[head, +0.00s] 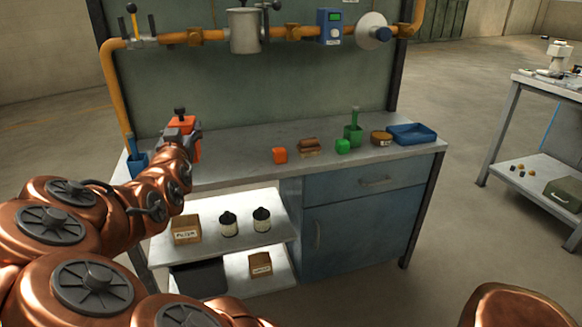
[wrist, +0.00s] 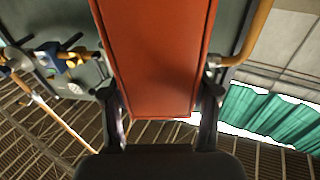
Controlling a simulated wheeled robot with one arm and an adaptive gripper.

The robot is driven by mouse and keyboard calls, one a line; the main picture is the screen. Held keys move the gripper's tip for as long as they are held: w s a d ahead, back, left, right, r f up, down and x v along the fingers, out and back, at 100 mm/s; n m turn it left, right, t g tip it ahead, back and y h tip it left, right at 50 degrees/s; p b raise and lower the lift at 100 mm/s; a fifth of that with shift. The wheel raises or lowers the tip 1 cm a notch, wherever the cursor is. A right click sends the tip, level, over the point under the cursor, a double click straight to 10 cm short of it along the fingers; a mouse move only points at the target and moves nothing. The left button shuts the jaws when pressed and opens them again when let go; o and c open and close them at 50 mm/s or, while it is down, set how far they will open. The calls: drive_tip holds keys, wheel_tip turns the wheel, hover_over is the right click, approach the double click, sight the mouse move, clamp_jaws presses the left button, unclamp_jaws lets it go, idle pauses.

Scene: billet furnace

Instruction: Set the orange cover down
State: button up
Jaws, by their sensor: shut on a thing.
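The orange cover (head: 184,124) is at the left part of the workbench in the head view, held at the end of my copper arm. My gripper (head: 182,136) is shut on it. In the wrist view the cover (wrist: 155,55) fills the upper middle as a long orange slab, and the dark fingers of my gripper (wrist: 162,118) stand on both sides of its near end. A black knob shows above the cover in the head view. My arm hides the cover's lower part, so I cannot tell whether it touches the benchtop.
The grey benchtop (head: 235,163) is clear in its left middle. A blue holder (head: 138,163) stands at its left end. An orange block (head: 280,155), a brown item (head: 309,147), green items and a blue tray (head: 411,134) stand to the right. Orange pipework (head: 290,34) runs above the bench.

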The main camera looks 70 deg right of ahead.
drive_tip(key=s+d+f+m+g+h+b, duration=0.1)
drive_tip(key=s+d+f+g+b, duration=0.1)
drive_tip(key=s+f+b, duration=0.3)
drive_tip(key=s+d+f+m+g+h+b, duration=0.1)
drive_tip(key=s+d+f+m+g, duration=0.15)
drive_tip(key=s, duration=0.35)
drive_tip(key=shift+n, duration=0.35)
drive_tip(key=w+d+p, duration=0.1)
drive_tip(key=d+p, duration=0.1)
drive_tip(key=p, duration=0.3)
drive_tip(key=w+d+p, duration=0.2)
drive_tip(key=p, duration=0.3)
drive_tip(key=shift+d+p, duration=0.15)
drive_tip(key=shift+p, duration=0.25)
drive_tip(key=shift+w+d+f, duration=0.8)
drive_tip(key=shift+w+d, duration=0.35)
drive_tip(key=shift+d, duration=0.25)
drive_tip(key=shift+w+d+f, duration=0.85)
drive_tip(key=shift+w+d, duration=0.3)
drive_tip(key=shift+d, duration=0.2)
drive_tip(key=shift+w+d+f, duration=0.8)
drive_tip(key=shift+w+d, duration=0.35)
drive_tip(key=shift+d, duration=0.25)
drive_tip(key=shift+f, duration=0.15)
drive_tip(key=o, duration=1.3)
